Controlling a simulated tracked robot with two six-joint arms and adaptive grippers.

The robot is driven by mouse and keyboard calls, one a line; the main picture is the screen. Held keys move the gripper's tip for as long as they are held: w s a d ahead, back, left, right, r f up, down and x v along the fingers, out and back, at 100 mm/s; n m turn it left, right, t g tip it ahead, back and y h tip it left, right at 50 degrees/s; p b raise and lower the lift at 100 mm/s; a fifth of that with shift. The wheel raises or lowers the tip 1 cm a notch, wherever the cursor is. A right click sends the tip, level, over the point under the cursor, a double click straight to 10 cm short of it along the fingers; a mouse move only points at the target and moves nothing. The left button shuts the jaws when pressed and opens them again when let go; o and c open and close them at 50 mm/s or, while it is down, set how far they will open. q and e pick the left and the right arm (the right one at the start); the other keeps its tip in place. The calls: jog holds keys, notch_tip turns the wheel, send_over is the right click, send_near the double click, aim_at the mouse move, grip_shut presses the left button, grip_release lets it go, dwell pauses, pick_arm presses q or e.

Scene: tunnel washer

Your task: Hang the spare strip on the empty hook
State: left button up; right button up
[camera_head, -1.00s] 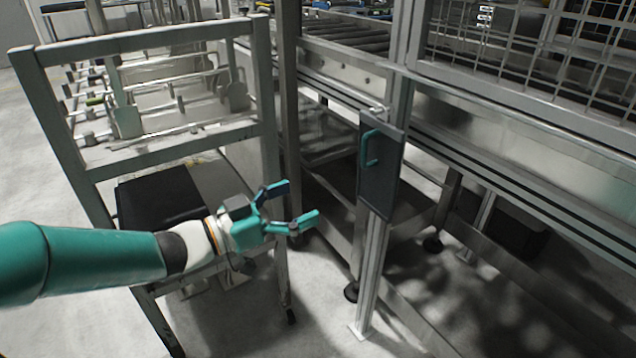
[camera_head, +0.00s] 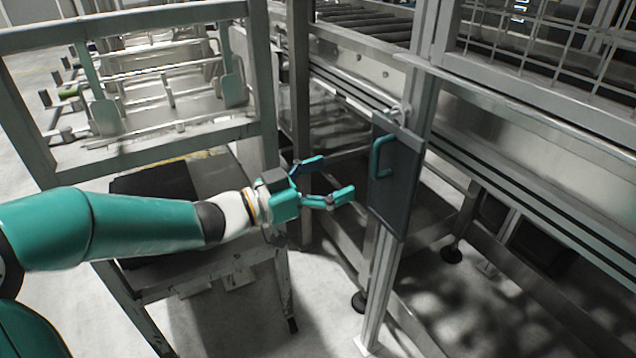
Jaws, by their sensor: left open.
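A dark flat strip (camera_head: 396,200) with a teal handle (camera_head: 379,156) hangs upright against a metal post. A small light hook or pin (camera_head: 399,110) shows at its top edge. I cannot tell for certain that this is the spare strip. I cannot make out an empty hook. My left gripper (camera_head: 336,177) is open and empty, its two teal fingers pointing right at the strip. In the picture its lower fingertip is a short way left of the handle, with a gap between. My right gripper is not in view.
A grey metal rack (camera_head: 155,133) with rods and hanging plates stands at the left, behind my left arm. A metal frame with a conveyor (camera_head: 365,25) and wire mesh (camera_head: 540,45) fills the right. Bare floor shows below.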

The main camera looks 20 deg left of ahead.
pick_arm(q)
jog(key=x, duration=0.7)
jog(key=shift+w+d, duration=0.1)
jog(key=shift+d, duration=0.05)
grip_shut()
dwell(0.6)
jog(key=shift+r+p, duration=0.7)
jog(key=shift+r, duration=0.05)
dwell(1.2)
